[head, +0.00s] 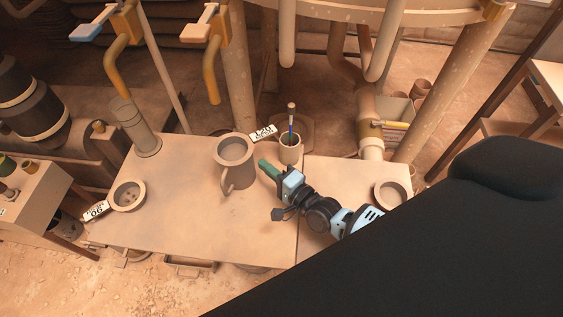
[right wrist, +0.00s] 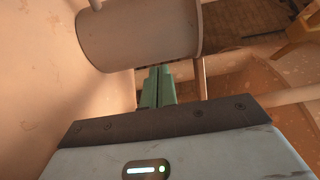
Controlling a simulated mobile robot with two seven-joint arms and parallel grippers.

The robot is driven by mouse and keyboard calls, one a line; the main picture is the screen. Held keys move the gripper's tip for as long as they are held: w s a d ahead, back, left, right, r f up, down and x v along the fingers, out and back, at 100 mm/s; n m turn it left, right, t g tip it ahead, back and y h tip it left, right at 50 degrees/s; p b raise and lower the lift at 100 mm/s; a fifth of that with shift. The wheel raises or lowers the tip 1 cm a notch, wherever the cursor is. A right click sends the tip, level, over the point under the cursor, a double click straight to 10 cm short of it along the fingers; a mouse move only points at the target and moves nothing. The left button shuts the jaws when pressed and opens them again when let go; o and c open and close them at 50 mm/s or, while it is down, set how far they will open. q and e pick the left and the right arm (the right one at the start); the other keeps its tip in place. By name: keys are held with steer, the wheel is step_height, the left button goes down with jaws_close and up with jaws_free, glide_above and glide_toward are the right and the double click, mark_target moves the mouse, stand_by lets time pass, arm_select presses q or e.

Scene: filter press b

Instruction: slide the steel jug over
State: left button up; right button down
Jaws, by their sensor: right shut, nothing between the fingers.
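The steel jug (head: 236,163) stands upright on the pale table (head: 190,225), with its handle toward the front. In the right wrist view the jug (right wrist: 142,34) fills the upper middle, just beyond the fingertips. My right gripper (head: 263,164) is at the jug's right side with its green fingers shut and empty. The fingers (right wrist: 157,88) are side by side in the wrist view and point at the jug's wall. I cannot tell whether they touch it. My left gripper is not in view.
A cup holding pens (head: 290,153) stands behind the right gripper, near a number card (head: 263,132). A round dish (head: 128,196) and another card (head: 95,210) are at the left. A ring-shaped dish (head: 390,193) is at the right. The table left of the jug is mostly clear.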

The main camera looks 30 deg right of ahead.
mark_target(252, 166)
steer(key=shift+w+a, duration=0.2)
steer(key=shift+a, duration=0.2)
steer(key=shift+w+a+b, duration=0.15)
steer(key=shift+w+a, duration=0.1)
steer(key=shift+a, duration=0.25)
steer(key=shift+w+a+b, duration=0.15)
steer(key=shift+w+a, duration=0.05)
steer(key=shift+a, duration=0.3)
steer(key=shift+d, duration=0.15)
